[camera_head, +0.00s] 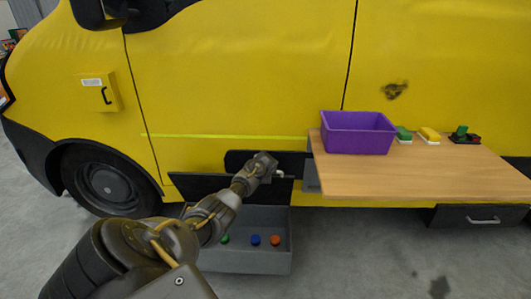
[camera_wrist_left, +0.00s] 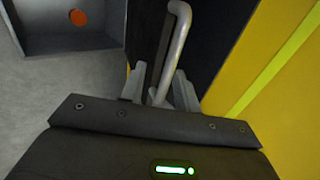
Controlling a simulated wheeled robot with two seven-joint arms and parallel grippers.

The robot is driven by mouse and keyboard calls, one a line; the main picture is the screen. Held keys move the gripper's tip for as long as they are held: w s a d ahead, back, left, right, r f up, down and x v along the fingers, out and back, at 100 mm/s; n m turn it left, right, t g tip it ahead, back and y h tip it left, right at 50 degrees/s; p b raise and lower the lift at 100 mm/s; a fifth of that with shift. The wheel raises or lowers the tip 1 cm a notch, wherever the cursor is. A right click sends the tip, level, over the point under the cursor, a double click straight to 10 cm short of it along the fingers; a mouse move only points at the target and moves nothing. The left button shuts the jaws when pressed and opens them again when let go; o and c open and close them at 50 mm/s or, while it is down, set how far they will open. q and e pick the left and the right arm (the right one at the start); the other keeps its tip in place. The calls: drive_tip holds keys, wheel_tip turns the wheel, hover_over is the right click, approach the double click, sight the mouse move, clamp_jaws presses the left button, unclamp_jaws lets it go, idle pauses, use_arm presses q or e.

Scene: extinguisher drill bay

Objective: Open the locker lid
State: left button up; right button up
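The grey locker (camera_head: 245,258) sits low against the yellow van, with its inside in view. A dark panel, which looks like its lid (camera_head: 205,186), stands raised behind it. My left arm reaches across the locker, and my left gripper (camera_head: 271,171) is at the panel's upper right. In the left wrist view, my left gripper's fingers (camera_wrist_left: 160,88) lie on both sides of a grey bar handle (camera_wrist_left: 180,35) on the dark panel (camera_wrist_left: 215,40) and look closed on it. The locker's corner (camera_wrist_left: 65,45) shows at upper left. My right gripper is out of view.
Green, blue (camera_head: 255,240) and orange (camera_head: 275,240) round things lie in the locker. A wooden table (camera_head: 420,175) at right bears a purple bin (camera_head: 357,140) and several small items. A dark drawer (camera_head: 470,215) is below it. Grey floor in front is clear.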

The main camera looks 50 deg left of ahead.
use_arm(q)
drive_tip(key=p+v, duration=0.1)
drive_tip(key=v, duration=0.6)
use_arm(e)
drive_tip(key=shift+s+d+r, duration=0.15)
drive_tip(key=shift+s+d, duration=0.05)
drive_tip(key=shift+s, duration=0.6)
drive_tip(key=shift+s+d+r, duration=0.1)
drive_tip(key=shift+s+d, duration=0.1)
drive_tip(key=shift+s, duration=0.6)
